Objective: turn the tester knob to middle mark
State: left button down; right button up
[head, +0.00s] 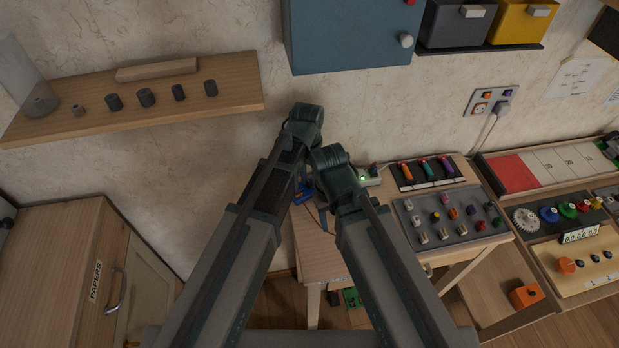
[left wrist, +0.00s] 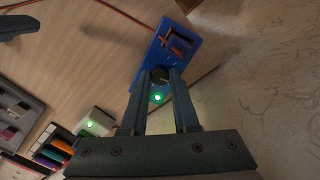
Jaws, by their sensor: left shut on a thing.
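The blue tester (left wrist: 185,35) lies on the wooden bench, with red and dark parts on its face and a lit green light (left wrist: 157,98). In the head view only a small bit of the tester (head: 304,191) shows between my arms. My left gripper (left wrist: 160,76) is at the tester, its two fingers shut on the dark round knob (left wrist: 160,75). The knob's pointer and the marks cannot be made out.
A white box with a green light (left wrist: 95,122) stands near the tester. A grey tray (head: 452,219) of small parts and a rack of coloured handles (head: 427,172) lie to the right. A shelf (head: 230,85) is on the wall at left.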

aim_at(309, 182)
pick_arm(q)
jog(key=shift+m, duration=0.6)
jog(key=c, duration=0.9)
grip_release()
jog(key=shift+r, duration=0.1)
pick_arm(e)
jog(key=shift+r, duration=0.1)
pick_arm(q)
notch_tip(309, 182, up, 7)
jog(key=p, duration=0.7)
jog(key=shift+a+r+p, duration=0.1)
jog(key=shift+r+p, duration=0.1)
jog(key=shift+p, duration=0.1)
pick_arm(e)
notch_tip(309, 182, up, 7)
jog(key=shift+r, duration=0.15)
pick_arm(q)
jog(key=shift+f, duration=0.1)
